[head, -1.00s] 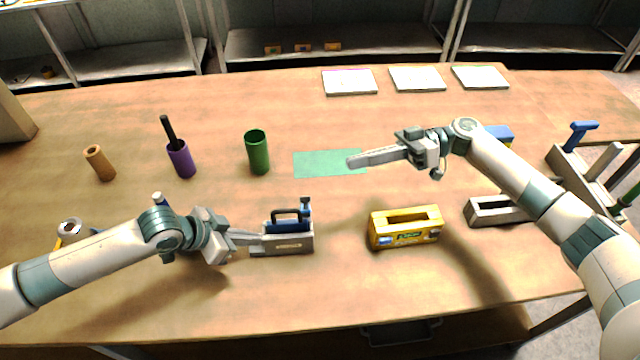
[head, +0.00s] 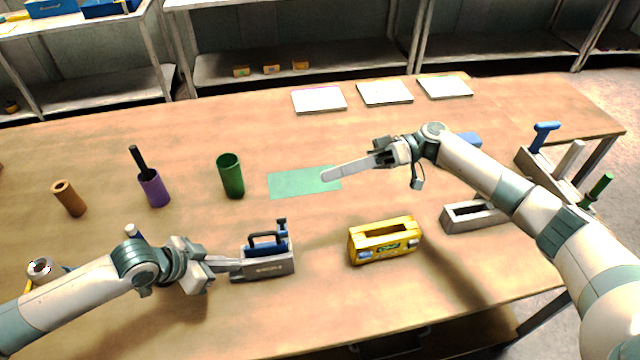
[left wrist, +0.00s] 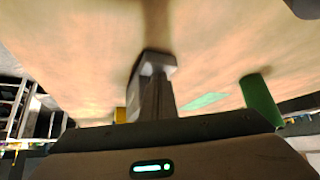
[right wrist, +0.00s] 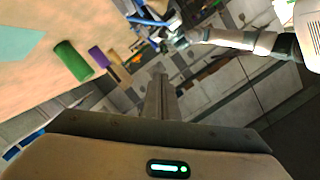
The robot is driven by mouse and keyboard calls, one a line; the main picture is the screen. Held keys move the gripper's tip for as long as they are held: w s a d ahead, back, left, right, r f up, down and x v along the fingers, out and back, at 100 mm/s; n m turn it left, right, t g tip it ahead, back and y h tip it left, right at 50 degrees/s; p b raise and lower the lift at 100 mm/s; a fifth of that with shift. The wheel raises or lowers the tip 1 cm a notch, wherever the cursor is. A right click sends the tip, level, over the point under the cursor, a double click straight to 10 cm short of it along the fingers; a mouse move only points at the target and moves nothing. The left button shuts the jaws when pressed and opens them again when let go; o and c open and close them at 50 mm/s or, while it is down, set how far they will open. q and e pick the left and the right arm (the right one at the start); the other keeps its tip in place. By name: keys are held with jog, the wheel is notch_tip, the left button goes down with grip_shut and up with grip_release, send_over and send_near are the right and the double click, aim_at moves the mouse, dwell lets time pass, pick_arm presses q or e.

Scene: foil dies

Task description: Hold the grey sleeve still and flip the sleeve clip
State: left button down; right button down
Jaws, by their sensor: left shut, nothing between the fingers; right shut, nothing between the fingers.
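The grey sleeve (head: 270,266) stands on the table left of the yellow holder, with a blue body and a dark handle (head: 263,240) on top. A small dark-blue upright part (head: 282,229), perhaps the sleeve clip, stands at its right end. My left gripper (head: 236,267) is shut, its fingertips at the sleeve's left end; I cannot tell whether they touch. In the left wrist view the shut fingers point at a grey block (left wrist: 156,60), likely the sleeve. My right gripper (head: 328,175) is shut and empty, above the green mat, away from the sleeve.
The yellow holder (head: 385,247) and a grey open block (head: 460,222) stand to the right. A green cylinder (head: 231,178), a purple cup (head: 154,190) and a brown tube (head: 69,200) stand at left. The green mat (head: 290,184) lies behind the sleeve. White pads (head: 385,92) lie at the back.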

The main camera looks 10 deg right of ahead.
aim_at(285, 219)
pick_arm(q)
jog(key=shift+s+f, duration=0.1)
jog(key=shift+f, duration=0.1)
jog(key=shift+a, duration=0.1)
pick_arm(e)
jog(key=s+a+f, duration=0.4)
jog(key=a, duration=0.5)
jog(key=shift+a, duration=0.35)
jog(key=shift+s, duration=0.1)
jog(key=shift+s+d+f+n+t, duration=0.1)
jog(key=shift+s+f+n+t, duration=0.1)
jog(key=shift+s+n, duration=0.3)
jog(key=shift+s+f+n+t, duration=0.15)
jog(key=shift+s+n, duration=0.15)
jog(key=shift+n, duration=0.3)
jog(key=shift+s+f+n+t, duration=0.55)
jog(key=shift+s+f+n, duration=1.25)
jog(key=shift+s+n, duration=0.4)
jog(key=shift+w, duration=0.1)
